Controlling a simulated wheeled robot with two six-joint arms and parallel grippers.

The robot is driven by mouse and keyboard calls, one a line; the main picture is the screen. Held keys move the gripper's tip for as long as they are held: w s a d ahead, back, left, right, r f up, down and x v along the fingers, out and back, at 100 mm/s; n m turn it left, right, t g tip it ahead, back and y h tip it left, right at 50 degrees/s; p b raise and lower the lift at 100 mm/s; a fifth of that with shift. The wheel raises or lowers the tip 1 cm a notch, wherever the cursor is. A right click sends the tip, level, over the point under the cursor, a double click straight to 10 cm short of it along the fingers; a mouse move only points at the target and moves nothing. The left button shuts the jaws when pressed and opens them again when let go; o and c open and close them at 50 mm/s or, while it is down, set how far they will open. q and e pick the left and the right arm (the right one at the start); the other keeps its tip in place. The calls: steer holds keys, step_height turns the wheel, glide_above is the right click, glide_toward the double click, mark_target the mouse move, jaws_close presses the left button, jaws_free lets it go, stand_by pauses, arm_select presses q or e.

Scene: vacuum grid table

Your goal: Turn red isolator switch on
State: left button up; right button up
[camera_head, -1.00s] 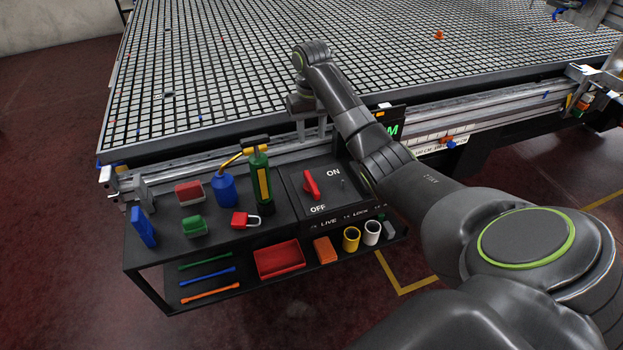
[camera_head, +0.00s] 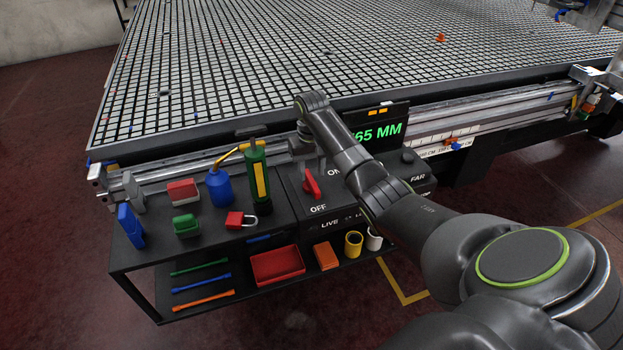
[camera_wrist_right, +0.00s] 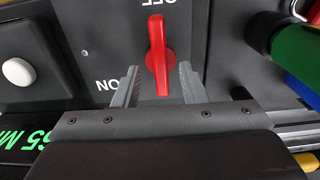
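The red isolator switch (camera_head: 311,183) is a red handle on a dark panel labelled ON and OFF. In the right wrist view the red handle (camera_wrist_right: 157,50) stands lengthwise, with OFF beyond its far end and ON to the lower left. My right gripper (camera_head: 306,158) is just above and behind the switch in the head view. In the right wrist view the gripper (camera_wrist_right: 159,84) is open, with one finger on each side of the handle's near end. I cannot tell whether either finger touches it. My left gripper is not in view.
A green cylinder (camera_head: 259,178) and a blue oil can (camera_head: 220,188) stand left of the switch. A red padlock (camera_head: 240,220) lies in front of them. A display (camera_head: 379,130) stands behind my right forearm. The grid table (camera_head: 260,80) lies behind the bench.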

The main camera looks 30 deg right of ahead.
mark_target(311, 185)
steer(key=shift+f, duration=1.45)
steer(key=shift+c, duration=0.2)
jaws_close()
